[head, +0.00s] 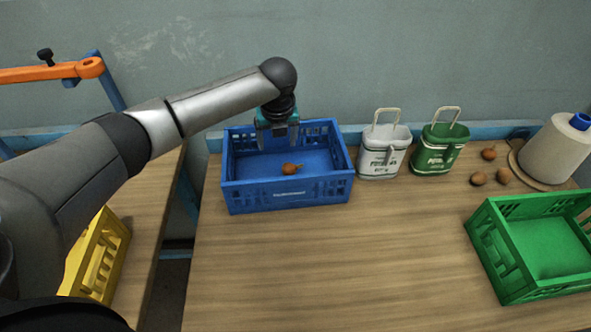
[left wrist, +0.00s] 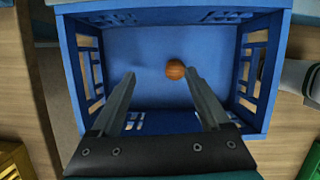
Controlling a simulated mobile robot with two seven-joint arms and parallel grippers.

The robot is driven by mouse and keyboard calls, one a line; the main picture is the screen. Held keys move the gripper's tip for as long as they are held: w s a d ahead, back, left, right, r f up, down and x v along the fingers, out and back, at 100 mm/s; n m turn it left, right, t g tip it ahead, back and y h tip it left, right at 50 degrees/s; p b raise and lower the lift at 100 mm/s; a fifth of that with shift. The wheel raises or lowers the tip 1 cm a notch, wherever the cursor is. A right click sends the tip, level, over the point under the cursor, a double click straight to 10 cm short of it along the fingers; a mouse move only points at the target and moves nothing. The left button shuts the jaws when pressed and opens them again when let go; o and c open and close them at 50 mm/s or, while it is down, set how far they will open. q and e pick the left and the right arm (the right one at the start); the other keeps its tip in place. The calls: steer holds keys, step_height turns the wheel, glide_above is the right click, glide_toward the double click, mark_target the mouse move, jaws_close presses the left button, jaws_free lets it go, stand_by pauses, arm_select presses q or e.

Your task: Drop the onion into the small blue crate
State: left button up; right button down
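The onion (head: 291,169) is small and orange-brown. It lies inside the small blue crate (head: 290,192) on the table, and it also shows on the crate floor in the left wrist view (left wrist: 175,69). My left gripper (head: 277,146) is over the crate, pointing down. In the left wrist view its two fingers (left wrist: 160,80) are spread apart with nothing between them. The onion is beyond the fingertips, near the right finger; I cannot tell whether they touch. My right gripper is not in view.
A white tin (head: 384,150) and a green tin (head: 440,148) stand right of the blue crate. Several onions (head: 478,178) lie by a large thread cone (head: 556,150). A green crate (head: 545,245) is at right, a yellow crate (head: 97,258) at lower left. The table's front middle is clear.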

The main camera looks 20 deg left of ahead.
arm_select(q)
steer(key=shift+o, duration=0.4)
steer(key=p+v, duration=0.3)
steer(key=v, duration=1.2)
steer(key=shift+s+d+r, duration=0.1)
steer(key=shift+r, duration=0.05)
